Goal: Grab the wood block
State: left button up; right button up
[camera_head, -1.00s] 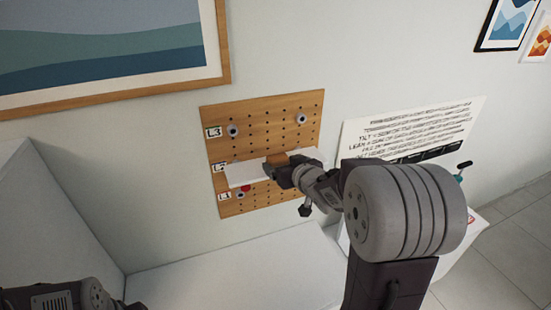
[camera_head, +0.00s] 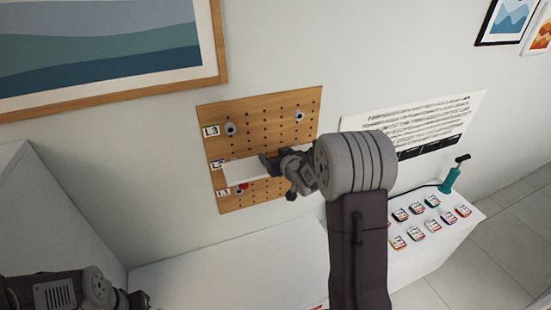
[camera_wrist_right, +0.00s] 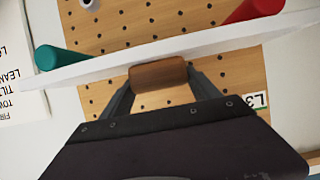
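The wood block (camera_wrist_right: 158,73) is a small brown block at the white shelf (camera_wrist_right: 110,62) on the pegboard. In the right wrist view it sits between the fingers of my right gripper (camera_wrist_right: 160,85), which touch both its sides, so the gripper looks shut on it. In the head view my right gripper (camera_head: 268,163) reaches to the shelf (camera_head: 240,171) and hides the block. Only part of my left arm shows at the bottom left; its fingertips are out of view.
The shelf is on a perforated wooden board (camera_head: 265,115) with labelled levels. A white cabinet (camera_head: 235,270) stands below. At right are a teal pump (camera_head: 449,180) and several small labelled items.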

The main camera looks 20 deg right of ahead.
aim_at(275, 154)
jog(key=shift+s+a+r, duration=0.1)
jog(key=shift+s+a, duration=0.1)
jog(key=c, duration=0.8)
jog(key=shift+w+d, duration=0.1)
jog(key=shift+c, duration=0.2)
jog(key=shift+w+r, duration=0.1)
jog(key=shift+r, duration=0.1)
jog(key=r, duration=0.4)
jog(key=r+p, duration=0.1)
jog(key=r, duration=0.4)
jog(key=shift+s+r, duration=0.2)
jog(key=shift+r, duration=0.1)
jog(key=shift+w, duration=0.15)
